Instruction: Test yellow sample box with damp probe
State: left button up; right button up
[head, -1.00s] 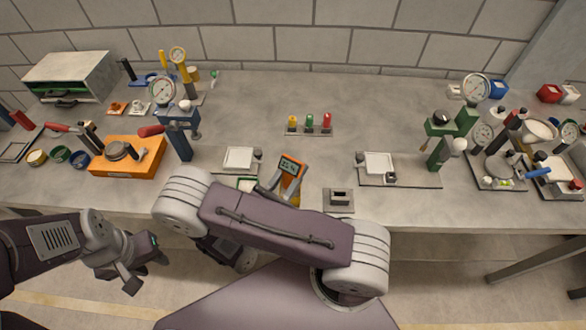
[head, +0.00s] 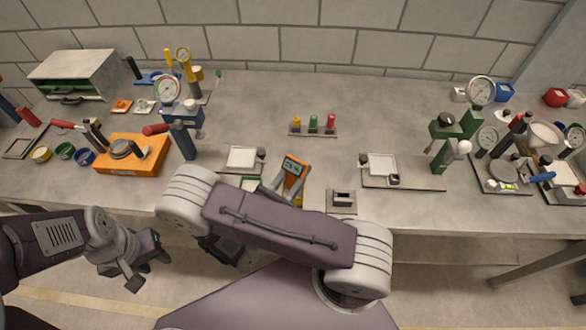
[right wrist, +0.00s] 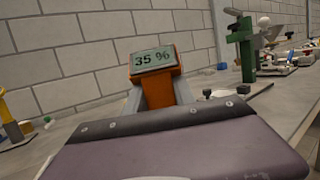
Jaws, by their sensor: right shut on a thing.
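My right gripper (head: 286,188) is shut on the orange damp probe (head: 295,170) near the front edge of the bench. In the right wrist view the probe (right wrist: 158,88) stands between the two grey fingers, and its screen reads 35 %. The probe's lower end is hidden. A small yellow patch (head: 298,200) shows just beside the probe, mostly covered by my arm; I cannot tell whether it is the yellow sample box. A green-edged item (head: 250,184) is partly hidden left of the probe. My left gripper (head: 146,266) looks open and empty, in front of the bench.
A grey holder (head: 341,200) stands right of the probe. White-topped plates lie left (head: 242,157) and right (head: 382,166). A rack (head: 313,131) with yellow, green and red pieces stands behind. Gauge stands occupy both sides. The back middle of the bench is clear.

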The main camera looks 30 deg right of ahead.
aim_at(297, 159)
dwell(0.4)
notch_tip(297, 159, up, 7)
jog(key=p, duration=0.7)
jog(key=shift+r, duration=0.15)
